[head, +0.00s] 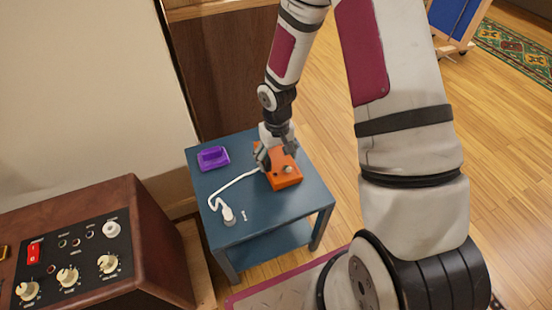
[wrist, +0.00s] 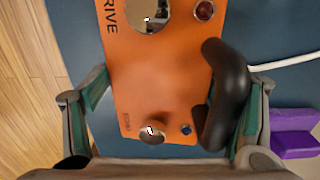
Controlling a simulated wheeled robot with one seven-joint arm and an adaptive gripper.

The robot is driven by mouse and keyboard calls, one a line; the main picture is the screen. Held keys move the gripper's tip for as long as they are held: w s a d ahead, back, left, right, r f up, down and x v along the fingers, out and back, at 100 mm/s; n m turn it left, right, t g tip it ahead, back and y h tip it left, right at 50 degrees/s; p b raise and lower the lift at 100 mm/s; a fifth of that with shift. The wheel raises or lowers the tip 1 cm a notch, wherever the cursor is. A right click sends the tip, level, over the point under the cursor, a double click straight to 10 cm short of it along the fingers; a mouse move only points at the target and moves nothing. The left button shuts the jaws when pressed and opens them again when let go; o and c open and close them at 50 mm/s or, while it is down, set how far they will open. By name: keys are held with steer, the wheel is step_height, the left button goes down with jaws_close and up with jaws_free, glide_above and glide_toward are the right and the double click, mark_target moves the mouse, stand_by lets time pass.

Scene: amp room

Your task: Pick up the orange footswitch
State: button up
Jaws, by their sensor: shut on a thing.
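The orange footswitch (head: 287,176) lies on the blue side table (head: 268,224) in the head view, toward the table's right side. It fills the middle of the wrist view (wrist: 158,85), showing a round metal switch, a red lamp and lettering that reads "DRIVE". My gripper (head: 274,157) is over its back end. In the wrist view my gripper (wrist: 165,110) has one finger on each side of the footswitch. A black curved part lies between the right finger and the orange body. My gripper is shut on the footswitch. I cannot tell whether it is clear of the table.
A purple block (head: 213,158) sits at the table's back left. A white cable (head: 226,187) runs from the footswitch to a white plug (head: 228,215). A wooden amp with knobs (head: 75,255) stands at the lower left. The table's front is mostly bare.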

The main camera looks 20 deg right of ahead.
mark_target(278, 161)
steer(key=shift+d+r, duration=0.1)
steer(key=shift+r, duration=0.3)
steer(key=shift+s+r+p, duration=0.25)
steer(key=shift+r+p, duration=0.35)
steer(key=shift+r, duration=0.15)
steer(key=shift+s+r+p, duration=0.2)
steer(key=shift+r+p, duration=0.35)
steer(key=shift+r, duration=0.15)
steer(key=s, duration=0.4)
steer(key=s+p, duration=0.1)
steer(key=s, duration=0.3)
steer(key=s+r+p, duration=0.1)
steer(key=s, duration=0.3)
steer(key=shift+s+d, duration=0.15)
steer(key=shift+s, duration=0.25)
steer(key=shift+s+r+p, duration=0.1)
steer(key=shift+r+p, duration=0.05)
steer(key=shift+p, duration=0.9)
